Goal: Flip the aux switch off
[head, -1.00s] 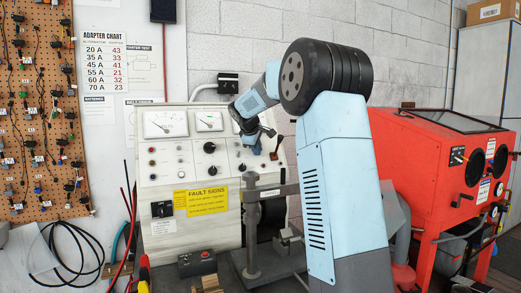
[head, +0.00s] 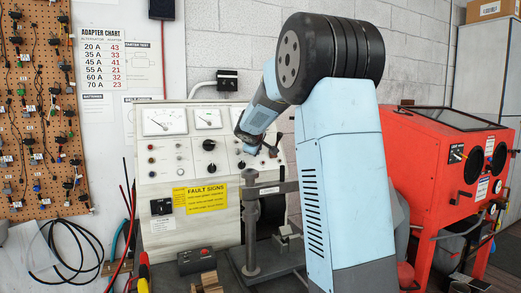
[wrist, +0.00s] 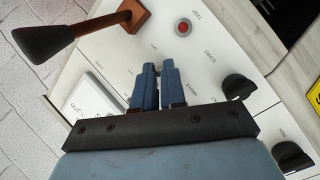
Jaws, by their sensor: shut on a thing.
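The white sloped bench panel (head: 165,195) carries gauges, knobs and small switches. My gripper (head: 247,150) is at the panel's right part in the head view, with its tips close to the panel face. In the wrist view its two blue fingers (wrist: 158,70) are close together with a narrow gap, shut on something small. The fingers hide the held thing, which I take to be the aux switch. Its lever position and its label cannot be made out.
A lever with a black knob (wrist: 45,42) sticks out left of the fingers in the wrist view. A red button (wrist: 183,27) and black knobs (wrist: 238,86) are nearby. A vise-like stand (head: 251,225) is below the panel; a red cabinet (head: 430,165) stands right.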

